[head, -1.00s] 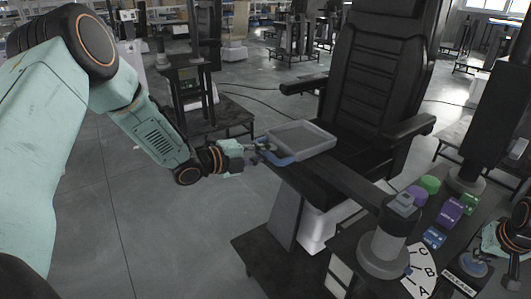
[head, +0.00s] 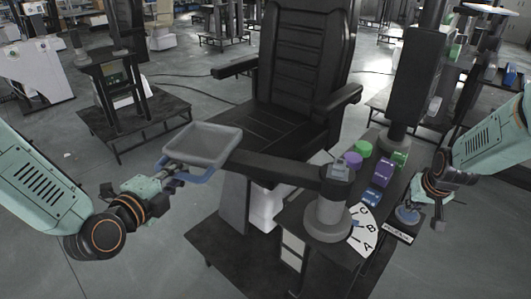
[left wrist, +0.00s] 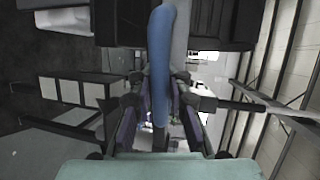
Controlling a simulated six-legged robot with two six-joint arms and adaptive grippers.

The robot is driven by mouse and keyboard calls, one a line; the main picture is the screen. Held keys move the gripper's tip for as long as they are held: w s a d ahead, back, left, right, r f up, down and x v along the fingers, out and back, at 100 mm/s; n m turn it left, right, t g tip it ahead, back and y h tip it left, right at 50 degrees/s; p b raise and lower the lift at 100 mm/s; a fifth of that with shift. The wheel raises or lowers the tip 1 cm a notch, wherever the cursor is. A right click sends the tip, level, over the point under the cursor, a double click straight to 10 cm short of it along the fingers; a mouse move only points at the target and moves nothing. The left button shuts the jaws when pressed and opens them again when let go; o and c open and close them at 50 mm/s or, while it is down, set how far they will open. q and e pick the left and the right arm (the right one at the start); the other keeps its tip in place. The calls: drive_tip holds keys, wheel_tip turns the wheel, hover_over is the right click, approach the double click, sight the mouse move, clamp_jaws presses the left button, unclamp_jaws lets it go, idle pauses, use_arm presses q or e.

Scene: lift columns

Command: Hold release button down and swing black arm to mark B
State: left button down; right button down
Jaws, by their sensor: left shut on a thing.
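The black arm (head: 275,168) runs left from a grey post (head: 327,218) and carries a grey tray (head: 203,147) with a blue handle (head: 193,178). My left gripper (head: 174,174) is shut on the handle, which stands between the fingers in the left wrist view (left wrist: 160,70). A white dial (head: 362,230) marked A, B and C lies beside the post; I cannot tell exactly which mark the arm is at. My right gripper (head: 428,206) is at the button; contact and finger opening are unclear.
A black chair (head: 300,60) stands behind the arm, its seat beside the tray.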

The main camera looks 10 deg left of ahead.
use_arm(q)
drive_tip(key=shift+s+d+r+n+y, duration=0.15)
drive_tip(key=shift+s+n+y, duration=0.15)
drive_tip(key=shift+s, duration=0.4)
drive_tip(key=shift+s+d+f+n+y, duration=0.1)
drive_tip(key=shift+s+d+n+y, duration=0.1)
drive_tip(key=shift+s+y, duration=0.4)
drive_tip(key=shift+s+d+r+n+y, duration=0.1)
drive_tip(key=shift+s+d+n+y, duration=0.1)
drive_tip(key=shift+s, duration=0.6)
